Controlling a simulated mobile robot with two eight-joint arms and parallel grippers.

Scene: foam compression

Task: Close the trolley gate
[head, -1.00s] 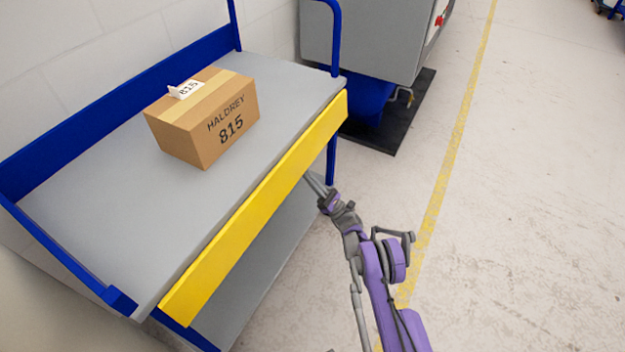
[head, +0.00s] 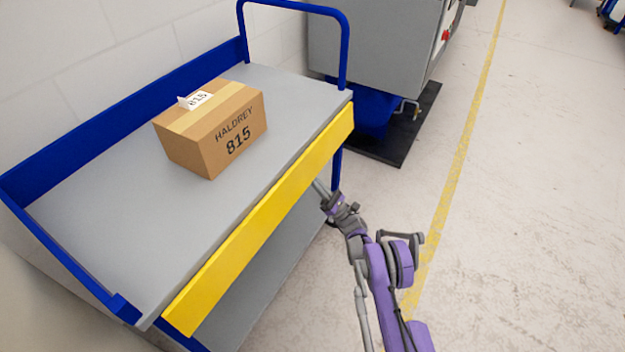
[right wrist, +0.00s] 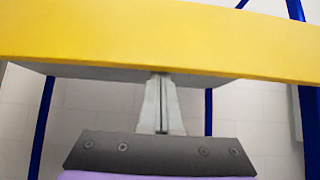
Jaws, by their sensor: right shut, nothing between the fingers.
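The trolley gate is a long yellow panel (head: 262,222) along the front edge of the trolley's grey upper deck (head: 95,215). It hangs at the deck's front edge, its top near deck level. My right gripper (head: 318,186) is at the far half of the gate, under its lower edge, with its tips hidden behind the panel. In the right wrist view the gate (right wrist: 160,38) spans the top of the picture. There the gripper's fingers (right wrist: 160,85) are together and empty, pointing up to the gate's lower edge. I cannot tell whether they touch it. My left gripper is out of view.
A cardboard box (head: 212,130) marked HALDREY 815 sits on the upper deck. A grey lower shelf (head: 262,275) lies beneath. A grey machine (head: 385,45) on a black mat (head: 408,135) stands beyond the trolley's far end. The floor to the right is clear.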

